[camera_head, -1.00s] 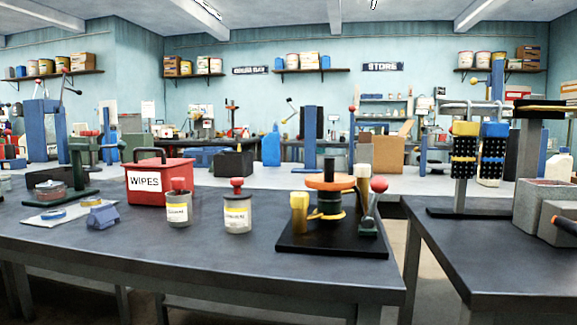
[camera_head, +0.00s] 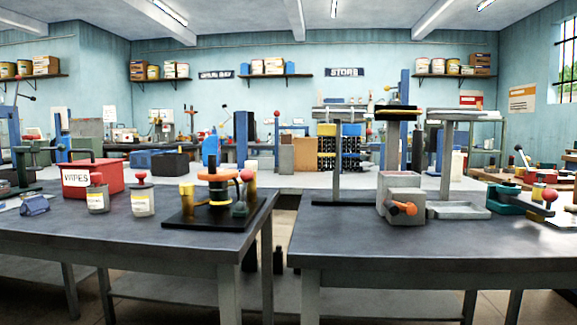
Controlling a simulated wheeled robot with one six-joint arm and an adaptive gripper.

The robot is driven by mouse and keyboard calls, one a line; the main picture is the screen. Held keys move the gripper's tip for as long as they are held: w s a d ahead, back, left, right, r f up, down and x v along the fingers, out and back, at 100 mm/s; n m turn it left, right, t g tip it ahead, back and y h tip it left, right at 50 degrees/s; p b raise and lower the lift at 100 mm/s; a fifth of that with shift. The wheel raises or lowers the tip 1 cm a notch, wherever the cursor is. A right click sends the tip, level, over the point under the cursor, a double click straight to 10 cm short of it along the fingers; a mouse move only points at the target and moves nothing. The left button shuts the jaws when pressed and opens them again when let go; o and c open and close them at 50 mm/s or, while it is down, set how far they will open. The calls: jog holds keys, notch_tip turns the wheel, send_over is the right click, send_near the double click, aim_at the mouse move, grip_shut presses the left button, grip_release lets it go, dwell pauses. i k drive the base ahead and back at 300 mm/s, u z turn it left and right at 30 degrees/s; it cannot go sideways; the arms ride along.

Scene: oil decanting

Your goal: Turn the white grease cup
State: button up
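I cannot make out a white grease cup for certain. Two small pale jars with red knobs and unreadable labels, the left jar (camera_head: 97,201) and the right jar (camera_head: 143,202), stand upright on the left workbench (camera_head: 120,237). To their right a black base plate (camera_head: 187,221) carries an orange-topped fixture (camera_head: 217,183), a yellow post (camera_head: 186,199) and a green lever with a red ball (camera_head: 240,207). My gripper is not in view.
A red WIPES box (camera_head: 97,179) stands behind the jars. The right workbench (camera_head: 400,240) holds a grey block with an orange handle (camera_head: 402,208), a grey tray (camera_head: 460,210) and a green vise (camera_head: 505,199). A gap (camera_head: 284,215) separates the benches. The right bench's front is clear.

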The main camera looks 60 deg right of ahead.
aim_at(252, 165)
jog(key=k, duration=0.4)
jog(key=z, duration=0.75)
